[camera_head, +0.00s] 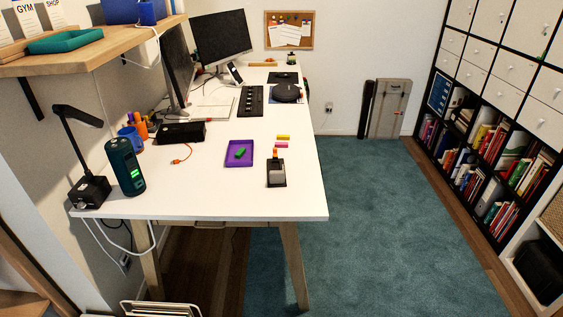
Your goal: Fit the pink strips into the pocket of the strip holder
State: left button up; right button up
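The dark strip holder (276,184) stands on the white table near its right edge, with a grey block in its front part and something orange-red at its back end. A small pink strip (281,144) lies flat on the table just behind the holder, apart from it. I cannot tell whether it is one strip or a stack. A yellow strip (283,137) lies behind the pink one. The inside of the holder's pocket is too small to make out. Neither of my grippers is in view.
A purple tray (248,162) with a green item (240,151) sits left of the holder. A dark green cylinder (125,166), a lamp (90,185), a black box (182,132) and a red cable (183,155) are farther left. The table's front (200,204) is clear.

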aim_at(276, 177)
jog(key=k+u, duration=0.2)
jog(key=u, duration=0.25)
jog(key=k+j+u, duration=0.1)
jog(key=k+u, duration=0.15)
jog(key=u, duration=0.2)
jog(key=k+j+u, duration=0.15)
jog(key=u, duration=0.3)
jog(key=i+l+u, duration=0.15)
jog(key=l+u, duration=0.2)
jog(key=l, duration=0.3)
jog(key=l+u, duration=0.3)
jog(key=l, duration=0.3)
jog(key=l+u, duration=0.35)
jog(key=l, duration=0.35)
